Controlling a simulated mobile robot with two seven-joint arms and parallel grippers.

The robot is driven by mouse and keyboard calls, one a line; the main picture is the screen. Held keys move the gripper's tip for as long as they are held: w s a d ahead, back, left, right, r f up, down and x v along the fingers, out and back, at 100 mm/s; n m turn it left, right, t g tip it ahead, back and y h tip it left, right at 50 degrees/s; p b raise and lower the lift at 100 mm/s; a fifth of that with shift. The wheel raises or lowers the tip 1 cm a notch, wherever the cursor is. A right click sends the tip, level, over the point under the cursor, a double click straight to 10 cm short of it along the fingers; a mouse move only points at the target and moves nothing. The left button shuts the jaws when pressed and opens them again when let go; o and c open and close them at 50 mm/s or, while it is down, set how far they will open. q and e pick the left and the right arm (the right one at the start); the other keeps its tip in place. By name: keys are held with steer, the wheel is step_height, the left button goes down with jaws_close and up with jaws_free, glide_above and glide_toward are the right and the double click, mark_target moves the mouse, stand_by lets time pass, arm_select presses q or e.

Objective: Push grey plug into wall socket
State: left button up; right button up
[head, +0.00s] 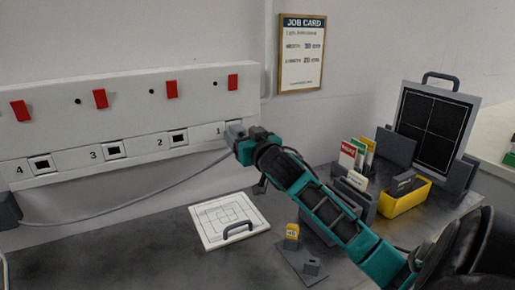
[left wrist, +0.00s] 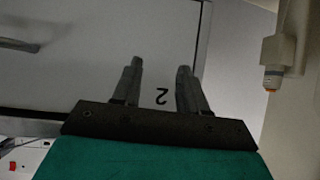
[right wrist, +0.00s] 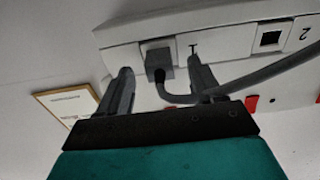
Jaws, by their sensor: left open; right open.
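The grey plug (right wrist: 158,64) sits at the opening of the wall socket (right wrist: 180,47) marked 1, against its white plate; I cannot tell how deep it sits. Its grey cable (right wrist: 250,79) curves away to the right in the right wrist view. My right gripper (right wrist: 160,80) is open, its fingers on either side of the plug and apart from it. In the head view my right gripper (head: 237,131) is at socket 1 and hides most of it. My left gripper (left wrist: 160,72) is open and empty before a grey panel marked 2, outside the head view.
Sockets 2 (head: 178,138), 3 (head: 113,150) and 4 (head: 42,164) are empty along the white rail. The cable (head: 130,207) runs to a dark box (head: 8,210). A white board (head: 229,220) lies on the bench. A yellow bin (head: 405,198) stands right of my arm.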

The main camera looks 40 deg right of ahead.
steer(key=v, duration=1)
steer(key=shift+s, duration=0.1)
steer(key=shift+s, duration=0.1)
